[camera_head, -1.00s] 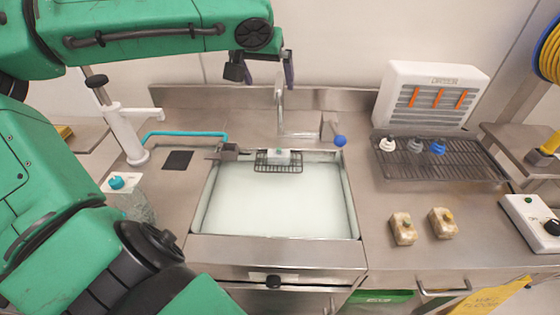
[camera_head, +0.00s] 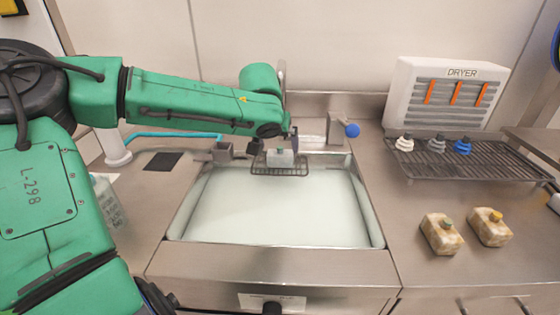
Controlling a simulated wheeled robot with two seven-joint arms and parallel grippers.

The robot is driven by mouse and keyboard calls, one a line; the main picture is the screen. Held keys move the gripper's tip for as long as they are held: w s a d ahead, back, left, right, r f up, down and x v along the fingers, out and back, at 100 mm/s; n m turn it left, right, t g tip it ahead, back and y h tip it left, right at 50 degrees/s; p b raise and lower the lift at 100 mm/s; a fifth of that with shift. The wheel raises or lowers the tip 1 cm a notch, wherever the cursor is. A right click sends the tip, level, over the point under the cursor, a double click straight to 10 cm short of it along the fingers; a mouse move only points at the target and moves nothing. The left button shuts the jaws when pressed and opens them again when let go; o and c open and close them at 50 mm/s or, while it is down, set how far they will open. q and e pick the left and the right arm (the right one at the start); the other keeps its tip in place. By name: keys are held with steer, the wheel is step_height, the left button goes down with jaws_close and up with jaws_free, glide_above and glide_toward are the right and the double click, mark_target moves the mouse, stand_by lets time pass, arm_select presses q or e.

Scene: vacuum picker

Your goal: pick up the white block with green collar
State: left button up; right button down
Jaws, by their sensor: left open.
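The white block with a green collar (camera_head: 281,160) sits on a small wire rack (camera_head: 280,171) at the back edge of the sink. My left gripper (camera_head: 275,146) is open just above it. One dark finger is to the left of the block and the other to the right. I cannot tell whether either finger touches the block. The arm's end hides part of the area behind the block. My right gripper is not in view.
The sink (camera_head: 275,210) holds pale liquid. A dark wire drying rack (camera_head: 465,160) with several ribbed pieces stands at right before the white dryer (camera_head: 447,95). Two dirty blocks with coloured collars, one green (camera_head: 441,234) and one yellow (camera_head: 490,227), lie on the counter.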

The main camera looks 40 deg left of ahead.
mark_target(279, 149)
arm_select(q)
steer(key=x, duration=0.3)
steer(key=shift+f, duration=0.2)
steer(key=shift+w+f, duration=0.2)
steer(key=shift+w, duration=0.05)
steer(key=c, duration=1.1)
steer(key=shift+r, duration=0.1)
